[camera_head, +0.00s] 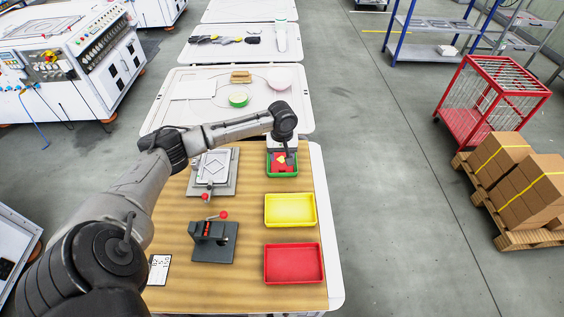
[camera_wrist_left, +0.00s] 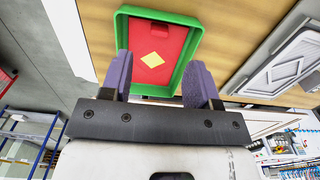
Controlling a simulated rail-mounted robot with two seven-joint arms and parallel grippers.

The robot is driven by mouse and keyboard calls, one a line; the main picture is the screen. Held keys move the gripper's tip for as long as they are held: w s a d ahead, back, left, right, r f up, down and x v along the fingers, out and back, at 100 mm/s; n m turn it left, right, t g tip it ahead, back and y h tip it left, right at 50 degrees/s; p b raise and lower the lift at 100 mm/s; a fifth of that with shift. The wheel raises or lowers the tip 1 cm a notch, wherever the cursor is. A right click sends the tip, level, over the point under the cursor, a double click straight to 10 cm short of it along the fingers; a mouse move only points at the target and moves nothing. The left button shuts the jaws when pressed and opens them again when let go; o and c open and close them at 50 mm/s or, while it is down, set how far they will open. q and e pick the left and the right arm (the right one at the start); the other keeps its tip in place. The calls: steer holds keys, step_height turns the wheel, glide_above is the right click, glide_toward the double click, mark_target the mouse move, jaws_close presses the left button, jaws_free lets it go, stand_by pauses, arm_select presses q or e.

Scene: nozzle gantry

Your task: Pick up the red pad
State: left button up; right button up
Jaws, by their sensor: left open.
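The red pad (camera_head: 277,168) with a yellow diamond lies inside the green tray (camera_head: 283,176) at the far right of the wooden table top. My left gripper (camera_head: 286,155) is over this tray and partly hides the pad in the head view. In the left wrist view the red pad (camera_wrist_left: 148,32) fills most of the green tray (camera_wrist_left: 190,20). The purple fingers of my left gripper (camera_wrist_left: 160,64) are spread apart, with the pad's diamond showing between them. Nothing is held. My right gripper is in neither view.
An empty yellow tray (camera_head: 290,211) and an empty red tray (camera_head: 293,263) stand nearer on the same side. A grey fixture with a diamond plate (camera_head: 212,170) and a dark clamp fixture (camera_head: 213,241) stand to the left. Bare wood lies between them.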

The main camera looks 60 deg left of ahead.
mark_target(282, 166)
arm_select(q)
steer(key=shift+w+a+f+b, duration=0.1)
steer(key=shift+f+b, duration=0.45)
steer(key=shift+f, duration=2.95)
steer(key=shift+c, duration=0.4)
jaws_close()
steer(key=shift+r, duration=0.1)
steer(key=shift+r, duration=0.1)
